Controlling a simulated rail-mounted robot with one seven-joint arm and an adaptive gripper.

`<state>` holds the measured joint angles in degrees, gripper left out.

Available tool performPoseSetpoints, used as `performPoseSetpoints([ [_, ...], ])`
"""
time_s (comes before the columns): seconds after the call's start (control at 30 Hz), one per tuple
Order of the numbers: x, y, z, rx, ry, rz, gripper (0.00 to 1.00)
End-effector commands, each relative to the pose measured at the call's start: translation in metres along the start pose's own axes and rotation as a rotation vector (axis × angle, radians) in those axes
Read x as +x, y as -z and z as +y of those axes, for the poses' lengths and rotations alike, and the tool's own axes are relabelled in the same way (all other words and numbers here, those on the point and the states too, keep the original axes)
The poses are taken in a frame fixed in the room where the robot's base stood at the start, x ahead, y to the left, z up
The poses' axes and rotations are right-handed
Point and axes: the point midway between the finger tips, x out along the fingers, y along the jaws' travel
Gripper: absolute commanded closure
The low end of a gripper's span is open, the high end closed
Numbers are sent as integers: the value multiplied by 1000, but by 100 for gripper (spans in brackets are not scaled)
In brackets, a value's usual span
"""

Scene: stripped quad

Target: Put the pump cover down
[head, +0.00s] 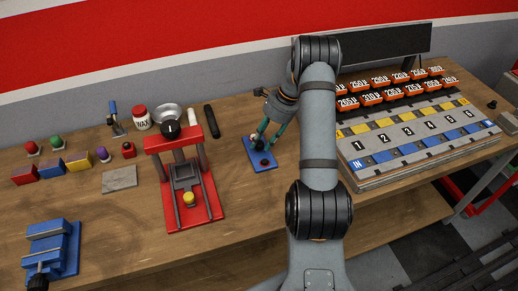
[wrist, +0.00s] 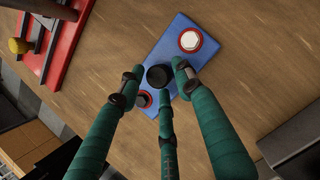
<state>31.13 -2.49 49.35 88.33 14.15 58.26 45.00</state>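A blue rectangular plate (head: 262,155) with a black round knob, which I take to be the pump cover, is at the bench's middle. The plate appears to lie flat on the wood; any small gap beneath is not visible. My gripper (head: 264,136) points down over it. Its teal fingers (wrist: 158,84) surround the black knob (wrist: 158,76); whether they press on it is unclear.
A red press (head: 190,205) stands left of the plate, and a black rod (head: 211,122) lies behind it. A numbered grey rack (head: 400,150) with orange blocks is on the right. Bare wood (head: 235,185) lies around the plate, and the bench's front edge is near.

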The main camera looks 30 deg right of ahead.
Motion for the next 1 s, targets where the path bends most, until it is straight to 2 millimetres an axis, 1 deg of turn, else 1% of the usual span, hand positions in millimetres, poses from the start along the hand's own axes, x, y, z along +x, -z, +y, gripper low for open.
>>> performPoseSetpoints([
  [0.1, 8, -1, 0, -1, -1, 0, 65],
  [0.33, 9, 0, 0, -1, 0, 0, 66],
  [0.9, 9, 0, 0, -1, 0, 0, 99],
  [1.0, 9, 0, 0, -1, 0, 0, 100],
])
